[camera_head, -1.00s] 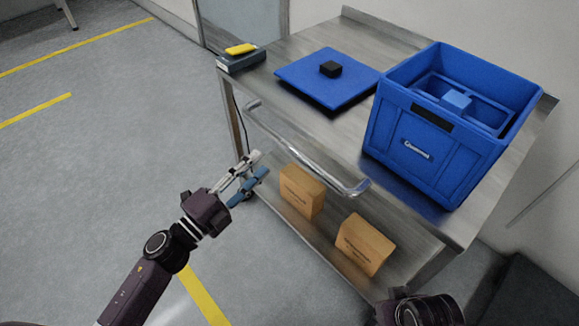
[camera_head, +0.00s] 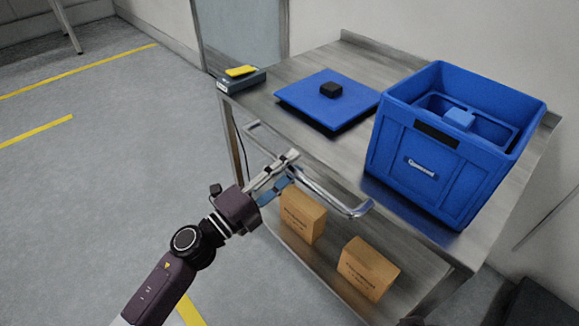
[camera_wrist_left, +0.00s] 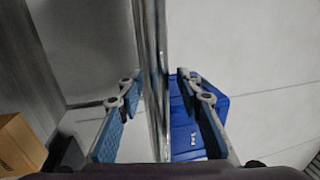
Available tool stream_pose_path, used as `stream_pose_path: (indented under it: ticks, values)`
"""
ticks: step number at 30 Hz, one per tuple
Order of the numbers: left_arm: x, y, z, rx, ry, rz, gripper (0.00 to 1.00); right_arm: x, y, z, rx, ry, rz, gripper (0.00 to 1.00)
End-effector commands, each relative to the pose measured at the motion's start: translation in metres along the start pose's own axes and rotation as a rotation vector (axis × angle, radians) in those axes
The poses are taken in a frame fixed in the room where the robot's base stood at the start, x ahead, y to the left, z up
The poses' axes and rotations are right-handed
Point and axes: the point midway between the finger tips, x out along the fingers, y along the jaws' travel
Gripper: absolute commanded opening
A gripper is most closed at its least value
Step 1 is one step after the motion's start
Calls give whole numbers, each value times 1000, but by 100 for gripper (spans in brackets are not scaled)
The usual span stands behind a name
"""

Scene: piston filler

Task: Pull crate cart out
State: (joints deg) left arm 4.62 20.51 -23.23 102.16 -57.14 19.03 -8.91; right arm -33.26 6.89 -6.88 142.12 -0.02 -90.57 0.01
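The crate cart (camera_head: 340,65) is a steel two-level cart at the right of the head view, with a blue crate (camera_head: 415,175) on its top. Its curved metal handle (camera_head: 335,199) runs along the near side. My left gripper (camera_head: 289,168) is at the middle of the handle. In the left wrist view my left gripper (camera_wrist_left: 161,95) is open, and the handle (camera_wrist_left: 152,60) passes between its two blue-padded fingers, with gaps on both sides. My right gripper is not in view.
A blue square plate (camera_head: 310,92) with a small black block (camera_head: 330,90) and a grey box (camera_head: 240,82) with a yellow top share the cart top. Cardboard boxes (camera_head: 303,216) (camera_head: 367,268) stand on the lower shelf. Floor (camera_head: 90,210) to the left is clear.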

Motion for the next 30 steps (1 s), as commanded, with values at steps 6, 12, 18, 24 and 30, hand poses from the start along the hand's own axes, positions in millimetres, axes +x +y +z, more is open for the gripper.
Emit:
stream_pose_path:
  ticks: [6,12,18,24,30]
  values:
    - [1,1,0,-1,0,1,33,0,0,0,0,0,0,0]
    - [1,1,0,-1,-1,1,14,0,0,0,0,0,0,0]
    - [0,1,0,-1,-1,1,0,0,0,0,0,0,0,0]
    - [0,1,0,-1,-1,1,0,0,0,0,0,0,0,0]
    - [-1,1,4,-1,-1,2,0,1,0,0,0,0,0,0]
